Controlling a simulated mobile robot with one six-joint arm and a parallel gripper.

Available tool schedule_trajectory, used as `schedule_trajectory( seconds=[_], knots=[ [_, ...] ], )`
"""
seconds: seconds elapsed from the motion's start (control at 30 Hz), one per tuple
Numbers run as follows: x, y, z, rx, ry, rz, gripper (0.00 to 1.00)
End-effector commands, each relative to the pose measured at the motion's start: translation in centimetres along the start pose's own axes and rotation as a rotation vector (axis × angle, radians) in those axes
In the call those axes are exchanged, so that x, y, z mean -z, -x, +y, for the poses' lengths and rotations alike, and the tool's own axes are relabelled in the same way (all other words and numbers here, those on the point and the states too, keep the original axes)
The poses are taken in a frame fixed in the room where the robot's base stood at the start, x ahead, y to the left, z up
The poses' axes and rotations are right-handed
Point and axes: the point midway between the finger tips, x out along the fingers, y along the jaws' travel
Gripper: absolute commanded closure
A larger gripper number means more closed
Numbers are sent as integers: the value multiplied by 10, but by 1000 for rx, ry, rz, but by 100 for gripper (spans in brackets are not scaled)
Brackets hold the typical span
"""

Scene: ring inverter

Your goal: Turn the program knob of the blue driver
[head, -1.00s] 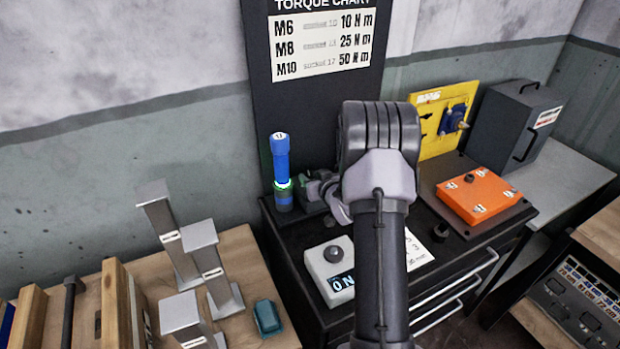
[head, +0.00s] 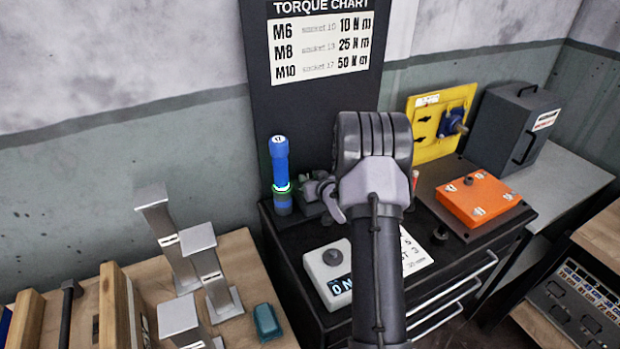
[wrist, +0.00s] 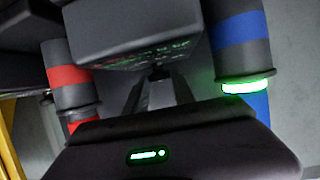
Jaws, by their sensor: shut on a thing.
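The blue driver (head: 281,170) stands upright at the back left of the black cabinet, with a lit green ring low on its body. It also shows at the right of the wrist view (wrist: 243,65). In the wrist view a dark grey box (wrist: 130,30) with green lettering sits between it and a red-banded driver (wrist: 70,80). My gripper (wrist: 157,78) is shut on a small dark knob (wrist: 159,72) at the box's edge. The knob's markings cannot be read. In the head view my arm hides the knob and most of the gripper.
A white box (head: 326,265) with a round knob and a display stands in front on the cabinet. An orange plate (head: 480,198) and a yellow panel (head: 425,125) are to the right. Grey metal posts (head: 165,235) stand on the wooden bench at left.

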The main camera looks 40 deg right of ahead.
Motion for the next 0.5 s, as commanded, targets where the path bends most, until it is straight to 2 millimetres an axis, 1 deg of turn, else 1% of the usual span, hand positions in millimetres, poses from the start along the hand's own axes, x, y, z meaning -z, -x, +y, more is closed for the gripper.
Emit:
schedule_trajectory(
  seconds=[0.17, 0.5],
  knots=[
    [2, 1, 3, 71, 30, 0, 100],
    [4, 0, 7, 298, 124, -1, 100]
  ],
)
